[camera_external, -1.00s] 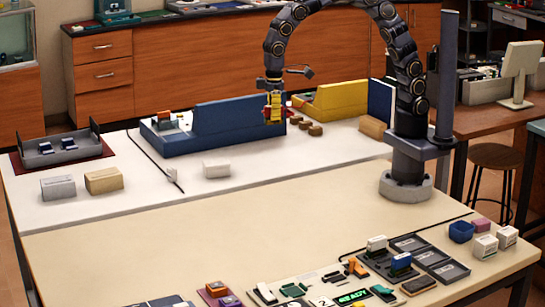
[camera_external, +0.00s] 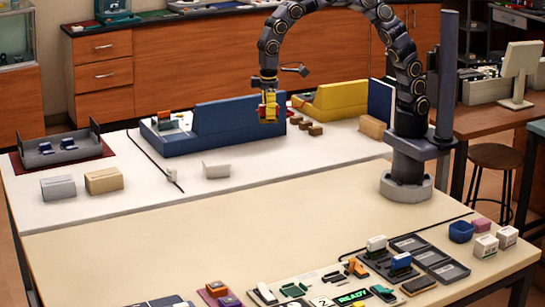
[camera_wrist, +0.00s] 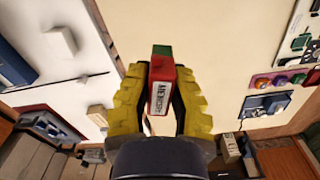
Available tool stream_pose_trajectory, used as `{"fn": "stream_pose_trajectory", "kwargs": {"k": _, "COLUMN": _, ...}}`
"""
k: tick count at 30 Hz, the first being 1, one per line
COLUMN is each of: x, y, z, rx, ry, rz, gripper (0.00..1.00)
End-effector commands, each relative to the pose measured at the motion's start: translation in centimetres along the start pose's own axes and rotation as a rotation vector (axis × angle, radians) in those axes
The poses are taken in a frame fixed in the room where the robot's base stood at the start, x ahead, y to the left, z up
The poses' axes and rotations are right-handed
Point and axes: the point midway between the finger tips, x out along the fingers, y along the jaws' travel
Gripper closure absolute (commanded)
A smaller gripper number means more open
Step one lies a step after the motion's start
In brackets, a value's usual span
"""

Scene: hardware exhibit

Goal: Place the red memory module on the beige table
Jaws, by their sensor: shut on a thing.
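My gripper (camera_external: 269,107) has yellow fingers and hangs over the far white part of the table, in front of the blue bin. In the wrist view my gripper (camera_wrist: 160,105) is shut on the red memory module (camera_wrist: 161,84), which has a green end and a white label. In the external view the module is mostly hidden by the fingers. The beige table (camera_external: 250,225) is the near part of the surface, and it also shows in the wrist view (camera_wrist: 215,45). The module is held in the air, apart from the table.
A blue bin (camera_external: 240,122) and a yellow bin (camera_external: 342,100) stand at the back. A white box (camera_external: 216,169), a grey box (camera_external: 58,187) and a tan box (camera_external: 104,180) sit on the white surface. Small parts and trays crowd the front right edge. The beige middle is clear.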

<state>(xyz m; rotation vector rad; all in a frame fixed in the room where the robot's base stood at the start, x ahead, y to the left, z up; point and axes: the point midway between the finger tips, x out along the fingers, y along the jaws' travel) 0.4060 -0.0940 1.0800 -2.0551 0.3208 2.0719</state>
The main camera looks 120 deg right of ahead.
Motion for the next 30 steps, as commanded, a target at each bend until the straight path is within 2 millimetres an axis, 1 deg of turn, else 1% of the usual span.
{"fn": "stream_pose_trajectory", "kwargs": {"k": 1, "x": 0.9, "y": 3.1, "z": -0.2, "rx": 0.093, "ry": -0.005, "rz": 0.001, "gripper": 1.00}}
{"fn": "stream_pose_trajectory", "kwargs": {"k": 2, "x": 1.4, "y": 4.7, "z": -0.2, "rx": 0.144, "ry": -0.005, "rz": 0.001, "gripper": 1.00}}
{"fn": "stream_pose_trajectory", "kwargs": {"k": 3, "x": 2.1, "y": 6.8, "z": -0.1, "rx": 0.213, "ry": -0.006, "rz": 0.001, "gripper": 1.00}}
{"fn": "stream_pose_trajectory", "kwargs": {"k": 5, "x": 3.0, "y": 9.9, "z": 0.2, "rx": 0.313, "ry": -0.007, "rz": 0.004, "gripper": 1.00}}
{"fn": "stream_pose_trajectory", "kwargs": {"k": 6, "x": 3.6, "y": 12.0, "z": 0.6, "rx": 0.380, "ry": -0.008, "rz": 0.005, "gripper": 1.00}}
{"fn": "stream_pose_trajectory", "kwargs": {"k": 8, "x": 4.6, "y": 15.1, "z": 1.3, "rx": 0.481, "ry": -0.007, "rz": 0.005, "gripper": 1.00}}
{"fn": "stream_pose_trajectory", "kwargs": {"k": 9, "x": 5.2, "y": 17.1, "z": 1.8, "rx": 0.548, "ry": -0.006, "rz": 0.004, "gripper": 1.00}}
{"fn": "stream_pose_trajectory", "kwargs": {"k": 11, "x": 6.2, "y": 20.0, "z": 3.0, "rx": 0.650, "ry": -0.007, "rz": 0.003, "gripper": 1.00}}
{"fn": "stream_pose_trajectory", "kwargs": {"k": 12, "x": 6.9, "y": 21.9, "z": 3.9, "rx": 0.717, "ry": -0.008, "rz": 0.004, "gripper": 1.00}}
{"fn": "stream_pose_trajectory", "kwargs": {"k": 14, "x": 7.9, "y": 24.6, "z": 5.4, "rx": 0.817, "ry": -0.011, "rz": 0.003, "gripper": 1.00}}
{"fn": "stream_pose_trajectory", "kwargs": {"k": 15, "x": 8.6, "y": 26.3, "z": 6.5, "rx": 0.880, "ry": -0.010, "rz": 0.001, "gripper": 1.00}}
{"fn": "stream_pose_trajectory", "kwargs": {"k": 18, "x": 10.0, "y": 29.7, "z": 9.1, "rx": 1.024, "ry": -0.007, "rz": -0.003, "gripper": 1.00}}
{"fn": "stream_pose_trajectory", "kwargs": {"k": 21, "x": 11.1, "y": 32.2, "z": 11.5, "rx": 1.137, "ry": -0.007, "rz": -0.006, "gripper": 1.00}}
{"fn": "stream_pose_trajectory", "kwargs": {"k": 24, "x": 11.8, "y": 33.8, "z": 13.2, "rx": 1.215, "ry": -0.004, "rz": -0.010, "gripper": 1.00}}
{"fn": "stream_pose_trajectory", "kwargs": {"k": 26, "x": 12.2, "y": 34.4, "z": 13.8, "rx": 1.245, "ry": -0.002, "rz": -0.011, "gripper": 1.00}}
{"fn": "stream_pose_trajectory", "kwargs": {"k": 28, "x": 12.4, "y": 34.8, "z": 14.1, "rx": 1.265, "ry": 0.000, "rz": -0.011, "gripper": 1.00}}
{"fn": "stream_pose_trajectory", "kwargs": {"k": 30, "x": 12.7, "y": 35.4, "z": 14.0, "rx": 1.274, "ry": 0.000, "rz": -0.010, "gripper": 1.00}}
